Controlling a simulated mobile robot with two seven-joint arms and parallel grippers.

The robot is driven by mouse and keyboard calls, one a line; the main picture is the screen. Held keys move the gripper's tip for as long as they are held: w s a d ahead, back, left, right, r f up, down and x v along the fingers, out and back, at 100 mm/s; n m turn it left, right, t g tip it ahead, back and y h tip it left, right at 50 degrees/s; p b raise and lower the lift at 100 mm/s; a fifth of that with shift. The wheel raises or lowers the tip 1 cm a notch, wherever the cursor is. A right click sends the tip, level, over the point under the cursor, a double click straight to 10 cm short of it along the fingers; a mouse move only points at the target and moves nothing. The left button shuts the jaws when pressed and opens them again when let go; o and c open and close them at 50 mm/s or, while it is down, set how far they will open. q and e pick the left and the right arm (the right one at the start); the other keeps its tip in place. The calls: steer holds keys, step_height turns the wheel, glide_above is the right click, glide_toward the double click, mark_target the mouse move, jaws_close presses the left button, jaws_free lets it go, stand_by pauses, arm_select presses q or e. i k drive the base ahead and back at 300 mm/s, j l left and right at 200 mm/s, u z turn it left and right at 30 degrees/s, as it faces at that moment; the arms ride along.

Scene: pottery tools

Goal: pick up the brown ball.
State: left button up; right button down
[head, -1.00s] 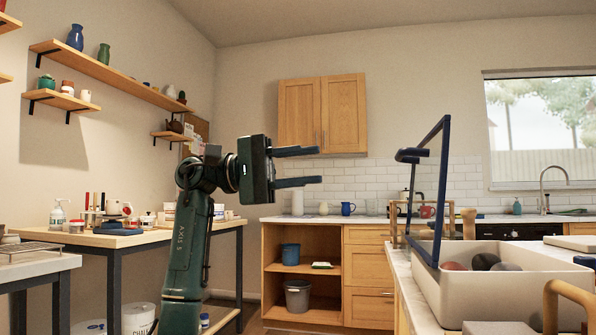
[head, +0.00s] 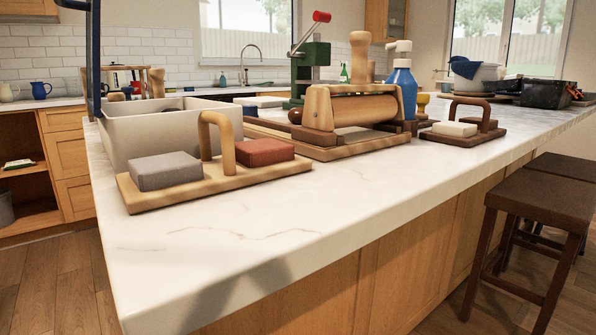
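A light grey bin (head: 150,137) stands on the left end of the white marble counter (head: 290,215). Its near wall hides nearly all of its contents. Only a small dark patch shows above the rim, and I cannot tell whether it is a ball. Neither of my grippers is in the head view now.
In front of the bin is a wooden tray (head: 215,184) with a grey block (head: 165,171), a reddish block (head: 264,152) and an arched handle. A wooden roller press (head: 352,112), blue bottle (head: 402,88) and second handled tray (head: 462,138) stand right. The front counter is clear. Stools (head: 545,190) stand right.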

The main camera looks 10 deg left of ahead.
mark_target(296, 114)
steer(key=k+j, duration=0.7)
steer(key=j, duration=0.2)
